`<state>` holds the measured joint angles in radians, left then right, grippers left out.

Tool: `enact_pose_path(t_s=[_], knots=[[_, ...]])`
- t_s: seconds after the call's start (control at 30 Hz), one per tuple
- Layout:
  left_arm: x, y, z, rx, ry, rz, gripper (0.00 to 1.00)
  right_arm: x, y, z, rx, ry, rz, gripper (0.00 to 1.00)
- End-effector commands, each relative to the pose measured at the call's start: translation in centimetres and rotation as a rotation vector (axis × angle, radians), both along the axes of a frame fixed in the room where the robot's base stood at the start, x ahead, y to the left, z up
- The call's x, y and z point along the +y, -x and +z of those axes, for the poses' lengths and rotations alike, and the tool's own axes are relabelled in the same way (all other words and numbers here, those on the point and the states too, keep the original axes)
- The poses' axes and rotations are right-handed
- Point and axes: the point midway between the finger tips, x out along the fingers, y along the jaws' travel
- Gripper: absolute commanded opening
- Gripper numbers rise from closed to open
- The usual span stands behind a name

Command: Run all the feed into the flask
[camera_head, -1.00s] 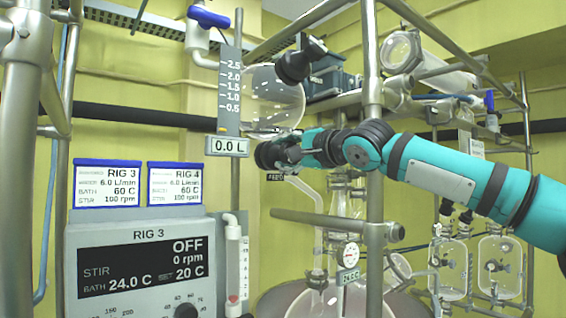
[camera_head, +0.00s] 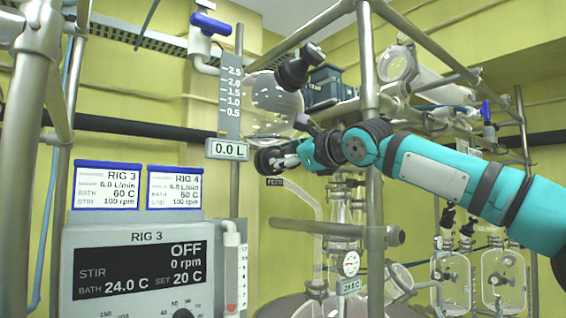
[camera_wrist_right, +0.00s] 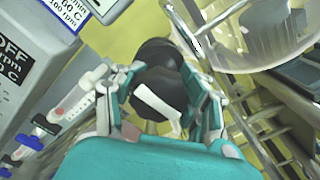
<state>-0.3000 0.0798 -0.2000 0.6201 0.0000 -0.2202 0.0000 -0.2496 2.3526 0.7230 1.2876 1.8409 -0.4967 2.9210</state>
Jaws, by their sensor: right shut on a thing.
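The round glass feed vessel (camera_head: 270,105) hangs in the upper middle of the head view and looks clear. The readout (camera_head: 227,149) under its scale shows 0.0 L. My right gripper (camera_head: 271,159) is just below the vessel, above a small FEED label (camera_head: 275,182). In the right wrist view its fingers are closed around a black knob (camera_wrist_right: 158,92) with a white bar across it. The gripper hides most of the knob in the head view. The large glass flask (camera_head: 325,306) is at the bottom, partly cut off. My left gripper is not in view.
The RIG 3 control box (camera_head: 140,270) stands at left, reading OFF, 0 rpm, bath 24.0 C. A metal post (camera_head: 375,265) and crossbars stand close to my right arm. A blue-handled valve (camera_head: 211,24) is above the scale. Smaller glass vessels (camera_head: 500,275) hang at right.

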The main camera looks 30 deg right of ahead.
Motion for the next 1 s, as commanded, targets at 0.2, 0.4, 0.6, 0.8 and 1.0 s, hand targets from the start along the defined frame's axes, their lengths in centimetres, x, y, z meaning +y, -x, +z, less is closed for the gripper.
enact_pose_path(t_s=[0.2, 0.4, 0.6, 0.8, 1.0], knots=[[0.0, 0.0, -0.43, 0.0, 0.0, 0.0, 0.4, 0.02, -0.34, -1.28, 0.034, -0.064, -0.002, 0.08], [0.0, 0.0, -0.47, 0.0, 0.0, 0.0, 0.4, -0.01, -0.35, -1.25, 0.035, -0.085, -0.002, 0.08], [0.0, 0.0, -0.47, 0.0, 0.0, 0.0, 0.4, -0.02, -0.35, -1.23, 0.035, -0.085, -0.002, 0.08], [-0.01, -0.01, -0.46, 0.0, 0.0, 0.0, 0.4, -0.01, -0.35, -1.24, 0.036, -0.084, -0.003, 0.48], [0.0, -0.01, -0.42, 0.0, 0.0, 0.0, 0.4, 0.0, -0.21, -0.81, 0.027, -0.084, -0.002, 0.71]])
